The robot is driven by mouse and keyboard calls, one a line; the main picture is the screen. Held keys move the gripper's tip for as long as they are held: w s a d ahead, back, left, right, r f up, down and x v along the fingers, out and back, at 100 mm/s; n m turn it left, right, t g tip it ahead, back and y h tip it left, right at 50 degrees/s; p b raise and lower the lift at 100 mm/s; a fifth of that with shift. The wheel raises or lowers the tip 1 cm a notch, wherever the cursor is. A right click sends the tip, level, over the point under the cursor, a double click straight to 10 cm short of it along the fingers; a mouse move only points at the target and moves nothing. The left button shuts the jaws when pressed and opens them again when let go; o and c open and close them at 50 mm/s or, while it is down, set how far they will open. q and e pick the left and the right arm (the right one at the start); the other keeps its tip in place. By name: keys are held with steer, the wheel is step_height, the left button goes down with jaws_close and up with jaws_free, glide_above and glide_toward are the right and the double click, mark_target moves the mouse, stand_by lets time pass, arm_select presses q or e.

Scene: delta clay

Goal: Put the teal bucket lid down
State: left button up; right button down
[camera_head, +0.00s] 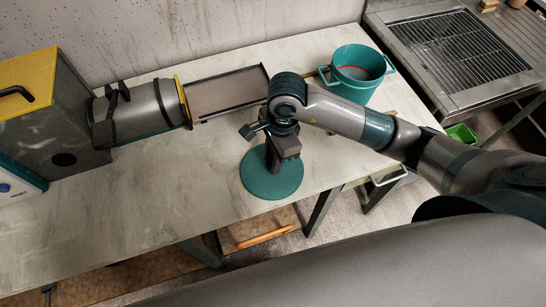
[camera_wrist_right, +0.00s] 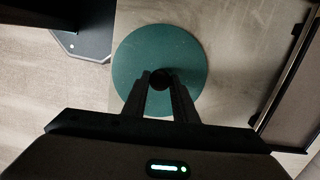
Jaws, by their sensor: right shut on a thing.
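The teal bucket lid (camera_head: 258,184) is a flat round disc near the front edge of the table, below my right gripper (camera_head: 272,160). The wrist view shows the lid (camera_wrist_right: 185,55) with a dark round knob at its middle. My right gripper (camera_wrist_right: 160,84) is shut on that knob from above. Whether the lid touches the tabletop or hangs just above it, I cannot tell. The teal bucket (camera_head: 352,86) stands open at the table's back right, apart from the lid, with something greyish and a red line inside. My left gripper is not in view.
A metal cylinder (camera_head: 148,108) joins a yellow-topped machine (camera_head: 50,125) at the left. A shallow dark-framed tray (camera_head: 226,92) lies behind the lid. A metal grate (camera_head: 455,52) is at the back right. Bare tabletop (camera_head: 165,195) is left of the lid.

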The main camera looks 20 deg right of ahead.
steer(key=c, duration=1.4)
jaws_free()
steer(key=shift+c, duration=0.2)
steer(key=shift+r, duration=0.1)
step_height(320, 180, up, 12)
steer(key=d+b, duration=0.1)
steer(key=b, duration=0.1)
steer(key=shift+d+b, duration=0.2)
steer(key=shift+b, duration=0.1)
